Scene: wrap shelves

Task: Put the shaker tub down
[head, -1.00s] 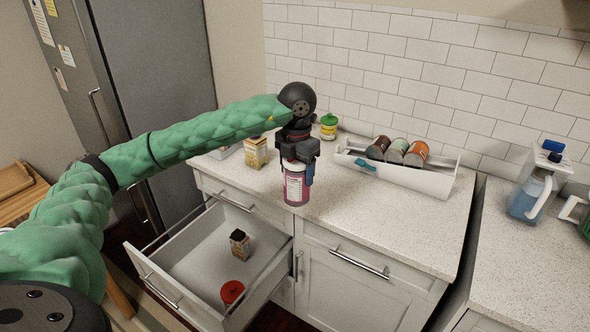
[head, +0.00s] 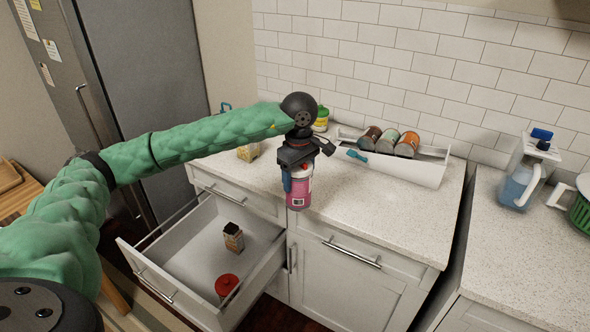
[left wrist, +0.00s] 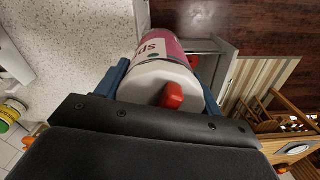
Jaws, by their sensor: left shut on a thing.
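The shaker tub (head: 299,190) is a pink and white cylinder with a white lid. It hangs upright in my left gripper (head: 296,168), near the front edge of the counter (head: 345,210), above the corner of the open drawer. In the left wrist view the tub (left wrist: 162,72) shows its white lid and red tab between the blue fingers of my left gripper (left wrist: 165,88), which is shut on it. I cannot tell whether its base touches the counter. My right gripper is not in view.
The open drawer (head: 165,265) holds a small carton (head: 233,237) and a red-lidded container (head: 227,286). A white bin (head: 400,170) with several cans stands at the counter's back. The counter's front right is clear.

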